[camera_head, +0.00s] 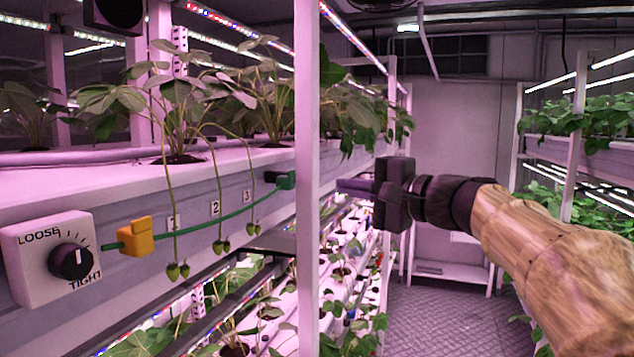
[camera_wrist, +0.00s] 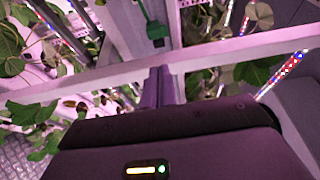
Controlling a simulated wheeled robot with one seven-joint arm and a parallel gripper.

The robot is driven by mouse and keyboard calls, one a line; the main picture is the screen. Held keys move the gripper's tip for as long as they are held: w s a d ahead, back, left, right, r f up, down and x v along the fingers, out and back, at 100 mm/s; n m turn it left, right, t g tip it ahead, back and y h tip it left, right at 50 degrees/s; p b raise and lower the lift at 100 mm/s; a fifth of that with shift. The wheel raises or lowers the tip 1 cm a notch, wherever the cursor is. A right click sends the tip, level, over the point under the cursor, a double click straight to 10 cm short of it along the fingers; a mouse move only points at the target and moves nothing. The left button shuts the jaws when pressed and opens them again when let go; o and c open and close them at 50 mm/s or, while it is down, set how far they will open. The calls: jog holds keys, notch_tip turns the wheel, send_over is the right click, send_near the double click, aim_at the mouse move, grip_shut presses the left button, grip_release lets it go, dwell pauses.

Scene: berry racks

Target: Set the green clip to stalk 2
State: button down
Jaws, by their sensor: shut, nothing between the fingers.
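The green clip (camera_head: 285,180), with a black part, sits at the right end of a thin green line along the shelf front, just left of a white post. It also shows in the wrist view (camera_wrist: 153,29), beyond the post. An orange clip (camera_head: 136,237) is near the line's left end. Stalk 2 (camera_head: 217,190) hangs over the shelf edge at label 2 (camera_head: 215,208), berries at its tip, between stalk 1 (camera_head: 171,200) and stalk 3 (camera_head: 249,185). My gripper (camera_head: 340,186) is shut and empty, right of the post; its fingers also show in the wrist view (camera_wrist: 165,72).
The white post (camera_head: 308,120) stands upright between my gripper and the green clip in the picture. A LOOSE/TIGHT knob (camera_head: 71,261) is on a white box at the left, its mark pointing roughly upward. Leafy plants line the shelf top. The aisle floor (camera_head: 440,310) is clear.

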aim_at(285, 183)
jog(key=p+x, duration=0.4)
jog(key=x, duration=0.5)
jog(key=shift+a, duration=0.1)
jog(key=shift+w+a, duration=0.3)
jog(key=shift+a+f, duration=0.1)
